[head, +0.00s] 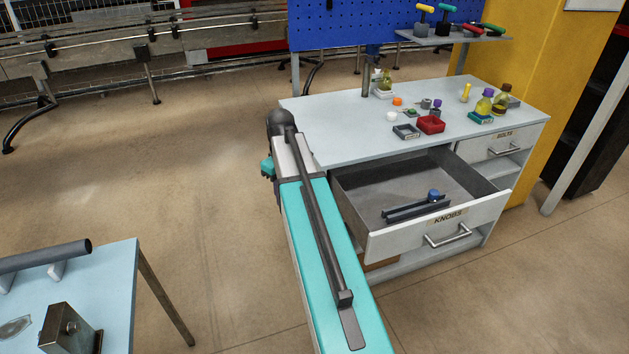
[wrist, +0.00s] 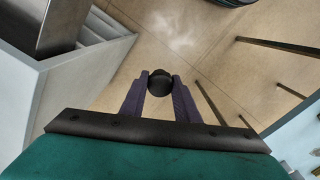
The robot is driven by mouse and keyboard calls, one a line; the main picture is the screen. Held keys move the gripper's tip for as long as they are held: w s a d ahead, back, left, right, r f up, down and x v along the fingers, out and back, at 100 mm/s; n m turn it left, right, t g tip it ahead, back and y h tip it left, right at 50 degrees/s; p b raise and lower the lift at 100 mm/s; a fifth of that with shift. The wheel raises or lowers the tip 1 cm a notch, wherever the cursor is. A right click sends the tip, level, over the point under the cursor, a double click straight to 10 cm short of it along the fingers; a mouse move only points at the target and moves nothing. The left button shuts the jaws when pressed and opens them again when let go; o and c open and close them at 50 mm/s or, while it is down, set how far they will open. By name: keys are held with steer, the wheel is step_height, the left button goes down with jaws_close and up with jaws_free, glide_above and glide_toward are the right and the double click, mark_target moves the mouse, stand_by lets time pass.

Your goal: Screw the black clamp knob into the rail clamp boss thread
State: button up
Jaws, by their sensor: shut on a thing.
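The black clamp knob (wrist: 160,82) sits between the fingertips of my gripper (wrist: 159,83) in the wrist view. The gripper is shut on it and holds it in the air above the floor. In the head view the fingers and knob are hidden behind my arm. At the lower left of the head view, a metal block (head: 68,331) with a small round feature on its face stands on a pale blue table (head: 108,290). It may be the rail clamp; I cannot make out a thread. The gripper is well apart from it.
An open KNOBS drawer (head: 436,218) holds a dark rack with a blue knob (head: 433,195). It juts out beside my arm. The grey workbench (head: 335,130) carries small trays and bottles. A dark rail tube (head: 45,256) lies on the blue table. Open floor (head: 190,190) lies between.

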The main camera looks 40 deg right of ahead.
steer(key=s+a+f+m, duration=0.1)
steer(key=a+f, duration=0.3)
steer(key=a, duration=0.9)
steer(key=s+a+f+m, duration=0.1)
steer(key=a+f, duration=0.4)
steer(key=a, duration=0.7)
steer(key=shift+s+a+f+b, duration=0.15)
steer(key=shift+a+b, duration=0.15)
steer(key=shift+a, duration=0.1)
steer(key=shift+s, duration=0.1)
